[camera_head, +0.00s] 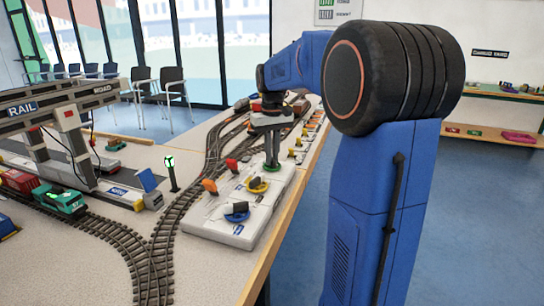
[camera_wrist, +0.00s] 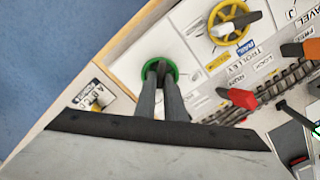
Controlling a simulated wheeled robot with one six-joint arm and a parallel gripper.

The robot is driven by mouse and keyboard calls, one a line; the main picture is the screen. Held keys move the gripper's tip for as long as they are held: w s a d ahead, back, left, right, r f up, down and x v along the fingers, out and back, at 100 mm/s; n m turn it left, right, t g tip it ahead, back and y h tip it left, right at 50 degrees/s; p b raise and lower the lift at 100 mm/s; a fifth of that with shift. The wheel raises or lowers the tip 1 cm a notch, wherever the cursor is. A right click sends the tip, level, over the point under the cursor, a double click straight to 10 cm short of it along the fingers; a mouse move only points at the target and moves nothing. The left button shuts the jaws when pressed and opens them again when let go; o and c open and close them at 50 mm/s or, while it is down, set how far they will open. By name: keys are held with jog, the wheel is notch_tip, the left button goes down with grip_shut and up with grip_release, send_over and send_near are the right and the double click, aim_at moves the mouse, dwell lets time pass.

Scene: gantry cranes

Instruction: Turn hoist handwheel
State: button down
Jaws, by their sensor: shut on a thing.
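A green handwheel (camera_wrist: 158,60) lies on the white control panel (camera_head: 205,222). In the wrist view, my gripper (camera_wrist: 163,72) points down onto it, with both fingertips inside the green ring and shut on the dark grip across its middle. The fingers cover part of the wheel. In the head view, my gripper (camera_head: 272,163) stands over the far end of the panel, and only a green edge of the wheel (camera_head: 273,169) shows below it. I cannot read a hoist label beside it.
A yellow handwheel (camera_wrist: 236,20) labelled trolley sits next to the green one. A blue handwheel (camera_head: 237,212) is at the panel's near end. Red (camera_wrist: 238,98) and orange levers stand alongside. Model tracks (camera_head: 150,250) and a gantry crane (camera_head: 60,115) lie to the left.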

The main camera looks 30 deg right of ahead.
jog(key=c, duration=1.8)
grip_release()
jog(key=shift+c, duration=0.2)
notch_tip(320, 180, up, 18)
jog(key=shift+f, duration=0.25)
